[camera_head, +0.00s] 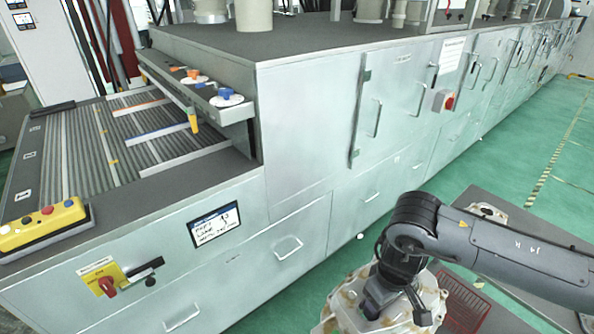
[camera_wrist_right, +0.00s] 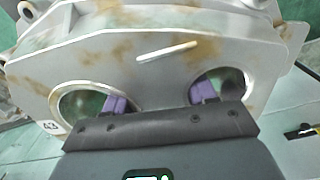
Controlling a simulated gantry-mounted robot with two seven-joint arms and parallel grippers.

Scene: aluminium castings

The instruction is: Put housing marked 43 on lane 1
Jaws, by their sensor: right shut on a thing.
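The housing (camera_head: 345,302) is a pale aluminium casting with brown stains, at the bottom of the head view. In the right wrist view the housing (camera_wrist_right: 140,60) carries a small white label with 43 (camera_wrist_right: 52,127) at its lower left. My right gripper (camera_head: 385,296) is shut on it, with purple finger pads showing inside its two round openings. The roller conveyor (camera_head: 80,150) with its lanes lies at the left of the head view, apart from the housing. I cannot read the small lane plates on its side. My left gripper is not in view.
A yellow button box (camera_head: 42,226) sits on the conveyor's near corner. A ledge (camera_head: 180,92) with coloured items overhangs the rollers. A small screen (camera_head: 215,225) is on the front panel. A grey table (camera_head: 540,232), another casting (camera_head: 487,211) and a red basket (camera_head: 466,305) are at right.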

